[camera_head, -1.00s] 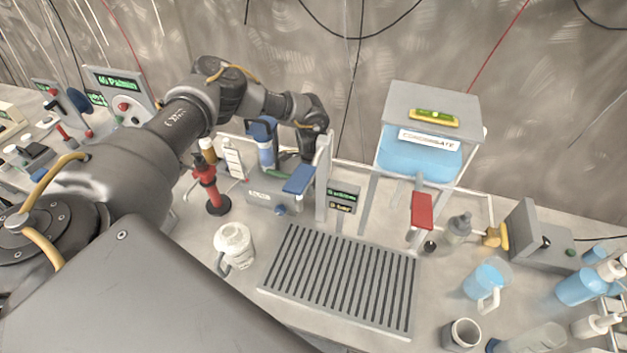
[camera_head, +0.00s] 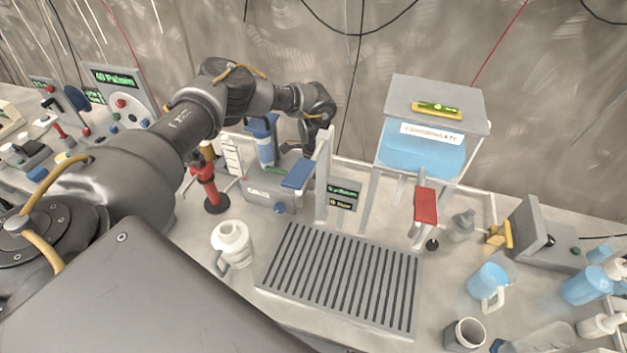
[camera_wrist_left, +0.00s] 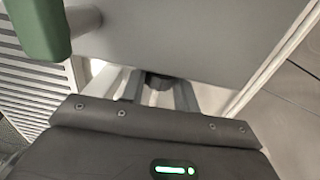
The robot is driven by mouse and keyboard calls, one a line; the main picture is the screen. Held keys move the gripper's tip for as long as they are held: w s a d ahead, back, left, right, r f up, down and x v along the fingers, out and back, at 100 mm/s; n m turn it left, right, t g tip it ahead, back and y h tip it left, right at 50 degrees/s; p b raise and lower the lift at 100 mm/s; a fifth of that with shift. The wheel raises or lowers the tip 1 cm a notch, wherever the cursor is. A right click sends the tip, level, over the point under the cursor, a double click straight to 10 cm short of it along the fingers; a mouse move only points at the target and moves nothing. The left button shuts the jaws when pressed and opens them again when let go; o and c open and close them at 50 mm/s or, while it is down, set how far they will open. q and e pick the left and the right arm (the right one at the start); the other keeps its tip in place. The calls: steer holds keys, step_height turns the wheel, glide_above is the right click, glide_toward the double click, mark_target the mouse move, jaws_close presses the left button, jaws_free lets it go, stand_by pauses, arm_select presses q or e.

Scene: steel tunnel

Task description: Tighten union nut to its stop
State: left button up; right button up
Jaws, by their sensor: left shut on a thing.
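My left arm reaches in from the left, and its gripper (camera_head: 308,140) points down behind a grey post beside the grey unit (camera_head: 268,194) with blue and green levers. In the left wrist view, the two pale fingers of my left gripper (camera_wrist_left: 158,90) are shut on a small dark round piece (camera_wrist_left: 158,80), which may be the union nut. It lies close to a grey panel (camera_wrist_left: 180,35). Most of the nut and its thread is hidden, so I cannot tell how far it is turned. My right gripper is not in view.
A green lever (camera_wrist_left: 40,28) stands close by in the left wrist view. The blue lever (camera_head: 298,174) and a red handle (camera_head: 426,205) jut forward. A slotted drain tray (camera_head: 345,275) lies clear in front. A white jug (camera_head: 232,243) and red stand (camera_head: 209,188) are left.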

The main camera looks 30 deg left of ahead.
arm_select(q)
steer(key=o, duration=1)
steer(key=shift+c, duration=0.2)
steer(key=shift+r, duration=0.1)
step_height(320, 180, up, 11)
steer(key=b, duration=0.2)
steer(key=shift+w+b, duration=0.25)
steer(key=shift+b, duration=0.1)
